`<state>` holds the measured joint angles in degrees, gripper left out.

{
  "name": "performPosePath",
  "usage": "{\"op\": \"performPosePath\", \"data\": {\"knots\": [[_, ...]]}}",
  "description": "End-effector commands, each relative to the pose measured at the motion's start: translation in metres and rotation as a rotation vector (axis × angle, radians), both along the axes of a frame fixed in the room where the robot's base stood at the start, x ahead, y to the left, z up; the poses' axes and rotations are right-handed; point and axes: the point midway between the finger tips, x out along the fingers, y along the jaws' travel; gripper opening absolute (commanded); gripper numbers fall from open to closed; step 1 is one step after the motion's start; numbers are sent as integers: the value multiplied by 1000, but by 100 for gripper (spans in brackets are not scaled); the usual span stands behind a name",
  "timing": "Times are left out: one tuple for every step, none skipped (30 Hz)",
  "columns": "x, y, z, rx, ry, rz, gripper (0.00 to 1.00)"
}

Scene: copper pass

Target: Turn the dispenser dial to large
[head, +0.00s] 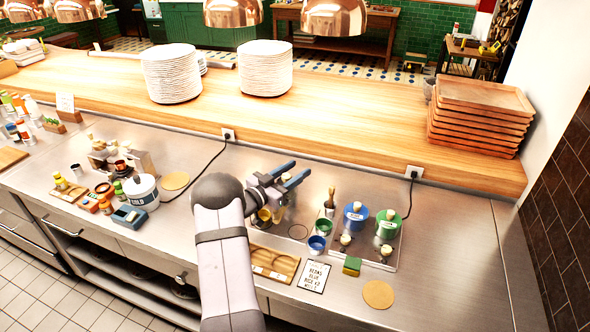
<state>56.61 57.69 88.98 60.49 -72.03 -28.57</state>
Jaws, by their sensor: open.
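My gripper (301,169) has two blue fingers, spread apart with nothing visible between them. It is above the steel counter, left of a blue canister (355,215) and a green canister (387,224). Both canisters have pale labels and knob-like tops, and stand on a tray-like base. Small pale knobs (386,250) show in front of them, but I cannot tell which part is the dispenser dial or its setting. A yellow item (265,214) is partly hidden under my gripper. My gripper appears apart from both canisters.
A blue cup (316,244), a brush (330,200), a sponge (352,265) and a printed card (313,277) are close by. A wooden tray (273,265) lies in front of my gripper. The steel counter (450,260) is clear at right.

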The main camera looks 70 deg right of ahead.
Motion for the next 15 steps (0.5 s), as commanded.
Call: {"op": "performPosePath", "data": {"knots": [[0,0,0,0,0,0,41],[0,0,0,0,0,0,41],[0,0,0,0,0,0,41],[0,0,0,0,0,0,41],[0,0,0,0,0,0,41],[0,0,0,0,0,0,38],[0,0,0,0,0,0,31],[0,0,0,0,0,0,24],[0,0,0,0,0,0,14],[0,0,0,0,0,0,7],[0,0,0,0,0,0,0],[0,0,0,0,0,0,0],[0,0,0,0,0,0,0],[0,0,0,0,0,0,0],[0,0,0,-1,0,-2,0]]}}
